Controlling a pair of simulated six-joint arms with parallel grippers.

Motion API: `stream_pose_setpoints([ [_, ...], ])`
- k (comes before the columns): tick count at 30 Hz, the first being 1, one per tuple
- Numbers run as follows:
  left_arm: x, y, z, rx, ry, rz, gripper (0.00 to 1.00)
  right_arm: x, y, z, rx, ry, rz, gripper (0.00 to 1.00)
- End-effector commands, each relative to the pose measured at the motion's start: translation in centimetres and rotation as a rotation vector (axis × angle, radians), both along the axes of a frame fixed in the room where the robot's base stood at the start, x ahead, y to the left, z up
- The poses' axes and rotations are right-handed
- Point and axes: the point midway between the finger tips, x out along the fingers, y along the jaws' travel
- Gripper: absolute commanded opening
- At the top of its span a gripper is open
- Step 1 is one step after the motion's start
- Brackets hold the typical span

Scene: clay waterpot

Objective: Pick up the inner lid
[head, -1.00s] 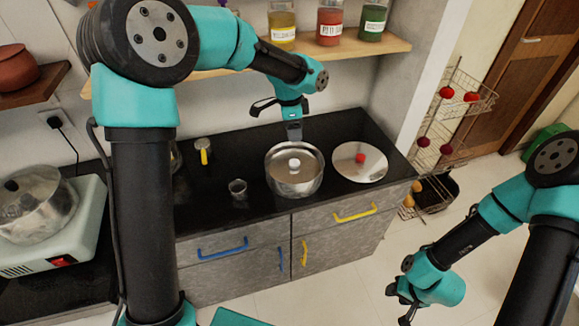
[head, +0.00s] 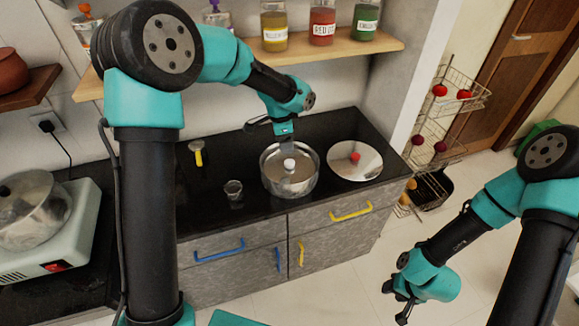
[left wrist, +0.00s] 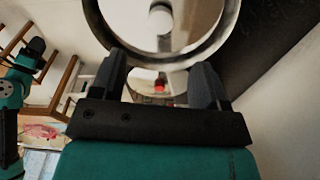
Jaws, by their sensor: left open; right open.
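The inner lid (head: 301,172) is a pale disc with a white knob (head: 289,164). It sits inside the metal pot (head: 290,189) on the black counter. In the left wrist view the inner lid (left wrist: 185,14), with its knob (left wrist: 161,17), shows at the top within the pot's rim. My left gripper (head: 284,137) is at the far side of the pot, behind the knob. Its two fingers are apart in the left wrist view (left wrist: 160,78), with nothing held. My right gripper (head: 399,301) is open and empty, low at the right, away from the counter.
A flat silver lid (head: 370,163) with a red knob lies right of the pot. A small glass (head: 234,190) and a yellow-handled tool (head: 198,153) are to the left. A shelf (head: 270,54) with jars runs above the counter's back.

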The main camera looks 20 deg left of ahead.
Motion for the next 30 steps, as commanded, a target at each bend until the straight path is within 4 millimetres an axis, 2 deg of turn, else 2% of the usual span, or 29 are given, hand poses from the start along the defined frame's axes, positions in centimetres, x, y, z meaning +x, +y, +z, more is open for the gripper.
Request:
stream_pose_setpoints([
  [3,0.1,-0.2,-2.2,0.001,0.004,0.0,0.68,0.0,0.0,0.0,0.0,0.0,0.0,0.43],
  [7,0.2,-0.4,-3.9,0.0,0.002,0.001,0.68,0.0,0.0,0.0,0.0,0.0,0.0,0.43],
  [22,0.2,-0.5,-4.9,0.001,0.001,0.0,0.68,0.0,0.0,0.0,0.0,0.0,0.0,0.43],
  [30,0.4,-0.9,-8.1,0.001,0.003,0.0,0.68,0.0,0.0,0.0,0.0,0.0,0.0,0.43],
])
